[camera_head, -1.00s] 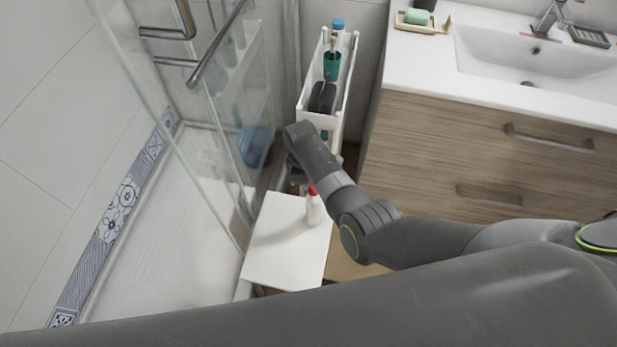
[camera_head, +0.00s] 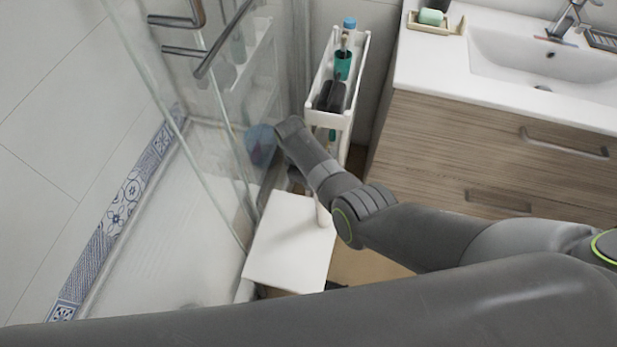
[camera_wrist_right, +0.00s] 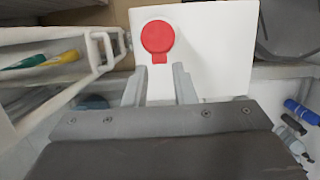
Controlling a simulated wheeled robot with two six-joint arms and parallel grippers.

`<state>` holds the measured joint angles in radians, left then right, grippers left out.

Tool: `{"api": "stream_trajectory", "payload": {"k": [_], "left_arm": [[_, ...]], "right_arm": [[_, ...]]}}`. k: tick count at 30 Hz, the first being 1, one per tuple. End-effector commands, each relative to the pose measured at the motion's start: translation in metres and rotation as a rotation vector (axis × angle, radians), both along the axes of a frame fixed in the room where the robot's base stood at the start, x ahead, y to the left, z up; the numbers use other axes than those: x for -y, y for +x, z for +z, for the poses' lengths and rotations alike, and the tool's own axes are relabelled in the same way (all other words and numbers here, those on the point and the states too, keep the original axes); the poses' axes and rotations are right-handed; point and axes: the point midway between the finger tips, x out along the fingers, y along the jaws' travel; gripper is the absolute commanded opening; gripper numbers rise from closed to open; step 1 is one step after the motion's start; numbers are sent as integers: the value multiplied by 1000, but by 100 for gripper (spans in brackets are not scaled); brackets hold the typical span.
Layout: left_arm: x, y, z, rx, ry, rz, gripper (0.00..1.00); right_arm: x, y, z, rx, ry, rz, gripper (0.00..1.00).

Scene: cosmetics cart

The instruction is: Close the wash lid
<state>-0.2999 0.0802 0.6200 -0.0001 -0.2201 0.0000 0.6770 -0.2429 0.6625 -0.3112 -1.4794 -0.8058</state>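The wash bottle is white with a red lid. Its white body (camera_head: 323,214) stands upright on a small white stool (camera_head: 285,250) in the head view, partly behind my right arm, which hides the lid there. In the right wrist view the red lid (camera_wrist_right: 158,37) shows from above as a round disc with a small tab pointing toward my fingers. I cannot tell whether it is open. My right gripper (camera_wrist_right: 159,86) has its two fingers apart with nothing between them, just short of the lid. The head view hides its fingers behind the arm. My left gripper is not in view.
A narrow white cart (camera_head: 345,116) with cosmetics stands behind the stool. A glass shower door (camera_head: 165,125) is to the left. A wooden vanity (camera_head: 480,150) with a sink is to the right. A blue rounded item (camera_head: 260,145) is beside my right arm.

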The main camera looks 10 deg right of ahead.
Motion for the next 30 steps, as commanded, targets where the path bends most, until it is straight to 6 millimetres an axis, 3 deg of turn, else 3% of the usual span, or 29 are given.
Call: {"api": "stream_trajectory", "payload": {"k": [5, 16, 20, 30], "left_arm": [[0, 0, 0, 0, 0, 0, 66], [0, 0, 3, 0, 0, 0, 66], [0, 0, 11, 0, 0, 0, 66], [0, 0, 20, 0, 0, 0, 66]], "right_arm": [[0, 0, 0, 0, 0, 0, 46], [-2, 1, 8, 2, 2, 0, 46], [-7, 3, 30, 3, 3, 0, 46], [-25, 11, 109, 6, 3, 1, 46]]}}
